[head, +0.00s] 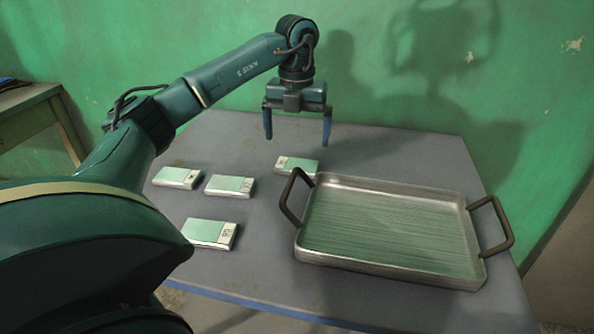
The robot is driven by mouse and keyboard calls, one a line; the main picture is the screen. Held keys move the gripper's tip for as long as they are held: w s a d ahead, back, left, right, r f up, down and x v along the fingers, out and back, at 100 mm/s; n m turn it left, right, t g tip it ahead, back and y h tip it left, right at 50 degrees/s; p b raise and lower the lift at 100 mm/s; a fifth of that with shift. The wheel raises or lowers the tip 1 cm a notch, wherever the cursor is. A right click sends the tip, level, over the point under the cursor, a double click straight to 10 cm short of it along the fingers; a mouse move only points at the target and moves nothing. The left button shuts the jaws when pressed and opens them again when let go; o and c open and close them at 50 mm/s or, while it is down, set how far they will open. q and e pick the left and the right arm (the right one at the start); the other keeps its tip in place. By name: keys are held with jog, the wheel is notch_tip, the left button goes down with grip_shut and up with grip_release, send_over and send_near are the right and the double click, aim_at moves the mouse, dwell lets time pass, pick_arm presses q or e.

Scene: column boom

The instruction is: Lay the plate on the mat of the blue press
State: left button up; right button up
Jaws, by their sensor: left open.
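My left gripper (298,140) is open and empty, fingers pointing down, above the far part of the grey table. Below it a flat block (296,165) with a pale green top and a white marked end lies on the table, apart from the fingers. Similar blocks lie at the far left (177,177), left of centre (230,185) and nearer the front (210,233). I cannot tell whether any of them is the plate. No blue press or mat is recognisable in the head view. My right gripper is not in view.
A metal tray (390,275) with two dark upright handles covers the table's right side; it looks empty. The grey table (265,275) is bare between blocks and tray. A green wall (420,90) stands behind. Another table (30,97) is at the far left.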

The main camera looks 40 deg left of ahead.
aim_at(295, 161)
pick_arm(q)
notch_tip(295, 161, down, 3)
jog(key=shift+r, duration=0.1)
jog(key=f, duration=0.1)
jog(key=f+b, duration=0.1)
jog(key=f, duration=0.2)
jog(key=shift+s+d+f, duration=0.1)
jog(key=shift+s+f, duration=0.05)
jog(key=shift+s, duration=0.25)
jog(key=shift+f, duration=0.4)
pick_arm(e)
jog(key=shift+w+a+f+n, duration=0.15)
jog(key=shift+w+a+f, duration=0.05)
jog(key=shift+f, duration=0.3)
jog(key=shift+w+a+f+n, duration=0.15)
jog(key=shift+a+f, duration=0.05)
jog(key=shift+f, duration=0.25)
pick_arm(q)
jog(key=c, duration=1.2)
jog(key=shift+r, duration=0.25)
jog(key=shift+c, duration=0.5)
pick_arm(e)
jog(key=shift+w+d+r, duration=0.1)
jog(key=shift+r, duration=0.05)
